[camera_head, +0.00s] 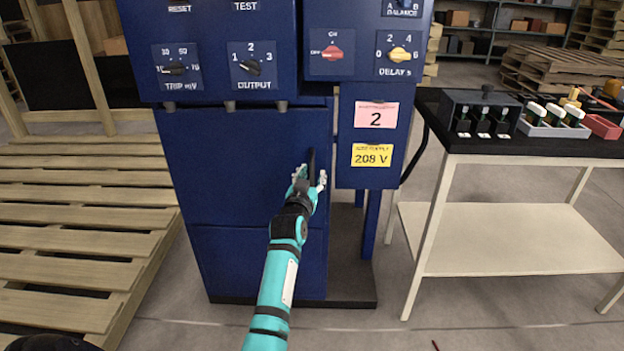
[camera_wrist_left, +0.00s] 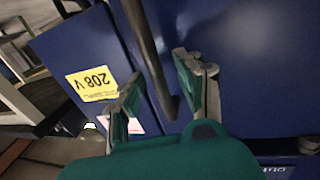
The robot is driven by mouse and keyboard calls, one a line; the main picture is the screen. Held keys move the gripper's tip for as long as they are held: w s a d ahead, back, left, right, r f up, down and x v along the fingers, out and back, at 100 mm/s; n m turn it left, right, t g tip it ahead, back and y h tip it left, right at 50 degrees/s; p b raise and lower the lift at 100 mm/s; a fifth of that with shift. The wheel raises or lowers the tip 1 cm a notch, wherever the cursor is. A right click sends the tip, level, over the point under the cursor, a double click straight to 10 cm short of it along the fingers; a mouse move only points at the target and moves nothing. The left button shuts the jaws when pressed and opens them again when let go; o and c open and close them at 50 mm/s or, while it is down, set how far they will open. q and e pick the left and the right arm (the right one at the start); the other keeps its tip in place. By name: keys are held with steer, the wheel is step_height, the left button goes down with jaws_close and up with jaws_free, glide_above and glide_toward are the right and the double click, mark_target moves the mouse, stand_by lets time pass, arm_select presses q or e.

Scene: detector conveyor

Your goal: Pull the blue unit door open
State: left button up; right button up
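The blue unit door (camera_head: 235,165) is the broad flat panel below the knobs of the blue unit, and it looks closed. Its upright black handle (camera_head: 311,163) is near the door's right edge. My left gripper (camera_head: 309,179) is at the handle, its arm reaching up from below. In the left wrist view, the dark handle bar (camera_wrist_left: 148,50) passes between the two spread fingers (camera_wrist_left: 159,73), with gaps visible beside it. The fingers are open and not closed on it. The blue door surface (camera_wrist_left: 250,60) fills the right of that view. My right gripper is not seen.
Above the door is a panel with knobs (camera_head: 251,67). Right of it is a blue box with pink (camera_head: 376,115) and yellow labels (camera_head: 372,155). A table (camera_head: 455,140) with small parts stands at the right. Wooden pallets (camera_head: 75,230) lie at the left. Floor is bare in front.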

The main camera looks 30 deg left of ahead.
arm_select(q)
steer(key=shift+w, duration=0.15)
jaws_close()
stand_by(0.6)
